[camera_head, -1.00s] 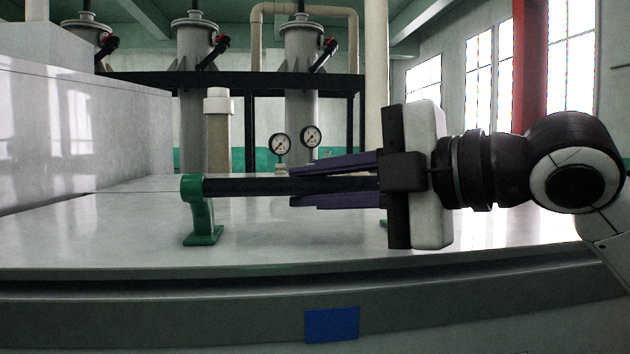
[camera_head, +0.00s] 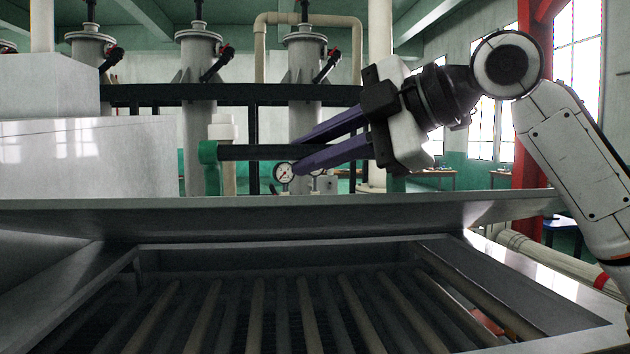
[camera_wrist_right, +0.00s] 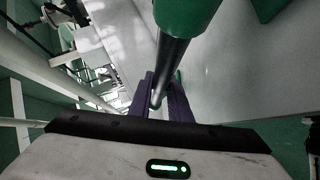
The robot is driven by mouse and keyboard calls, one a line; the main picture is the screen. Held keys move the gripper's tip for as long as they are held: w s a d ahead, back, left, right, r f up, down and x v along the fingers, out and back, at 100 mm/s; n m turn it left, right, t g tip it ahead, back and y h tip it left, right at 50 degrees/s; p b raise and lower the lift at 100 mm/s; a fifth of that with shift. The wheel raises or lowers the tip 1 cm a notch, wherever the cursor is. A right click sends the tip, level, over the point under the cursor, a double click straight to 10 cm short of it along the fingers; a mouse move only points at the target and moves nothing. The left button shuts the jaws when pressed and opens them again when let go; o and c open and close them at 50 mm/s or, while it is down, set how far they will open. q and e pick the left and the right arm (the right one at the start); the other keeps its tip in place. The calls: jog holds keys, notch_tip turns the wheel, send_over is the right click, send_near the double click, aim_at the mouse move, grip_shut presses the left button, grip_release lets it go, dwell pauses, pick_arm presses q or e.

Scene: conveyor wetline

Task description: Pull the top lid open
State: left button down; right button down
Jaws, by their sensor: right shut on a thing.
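The grey top lid (camera_head: 300,215) is raised, its front edge running across the head view above an open bay. Its handle is a black bar (camera_head: 255,152) on green brackets (camera_head: 209,165). My right gripper (camera_head: 312,150) comes in from the right, its purple fingers shut on the bar. In the right wrist view the bar (camera_wrist_right: 170,62) runs down between the purple fingers (camera_wrist_right: 160,98), with a green bracket (camera_wrist_right: 187,12) at the top. The far bracket is mostly hidden behind the gripper in the head view. My left gripper is not in view.
Under the lid, the open bay shows a row of rollers or bars (camera_head: 305,310) inside a grey frame (camera_head: 555,290). Pressure gauges (camera_head: 284,172), grey vessels (camera_head: 200,60) and pipes stand behind. A red column (camera_head: 528,150) stands at the right.

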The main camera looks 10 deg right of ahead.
jog(key=w+r, duration=0.3)
jog(key=r, duration=0.2)
jog(key=shift+w+r, duration=0.3)
jog(key=shift+w, duration=0.05)
jog(key=c, duration=1.6)
grip_release()
jog(key=shift+c, duration=0.2)
jog(key=shift+s+d, duration=0.1)
jog(key=b+v, duration=0.1)
jog(key=v, duration=0.9)
jog(key=shift+d+r, duration=0.1)
jog(key=shift+c, duration=0.2)
